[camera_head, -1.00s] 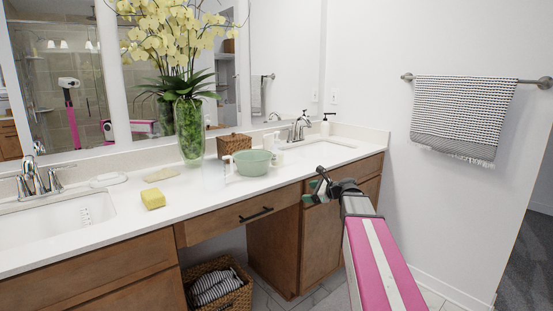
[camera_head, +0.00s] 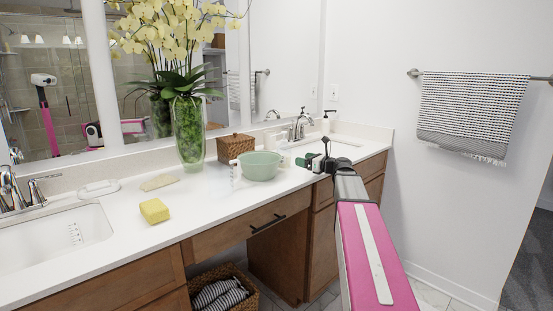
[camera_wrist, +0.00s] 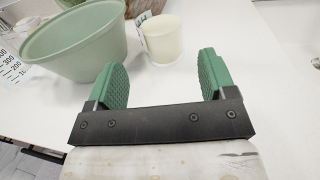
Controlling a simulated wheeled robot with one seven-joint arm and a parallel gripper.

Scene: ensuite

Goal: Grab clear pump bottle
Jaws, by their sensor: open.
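A small pale pump bottle with a dark pump head (camera_head: 325,124) stands upright on the counter at the back, beside the right sink's faucet. It looks whitish; I cannot tell how clear it is. It is not identifiable in the wrist view. My gripper (camera_head: 309,162) is over the front part of the counter near the right sink, in front of the bottle and apart from it. In the wrist view its two green fingers (camera_wrist: 160,78) are spread, with only white counter between them.
A green bowl (camera_head: 260,166) and a cream cup (camera_wrist: 161,39) stand close by my gripper. A clear marked container (camera_wrist: 9,68) is left of the bowl. A wicker box (camera_head: 236,148), flower vase (camera_head: 189,135) and yellow sponge (camera_head: 154,211) are farther left. The faucet (camera_head: 299,127) stands beside the bottle.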

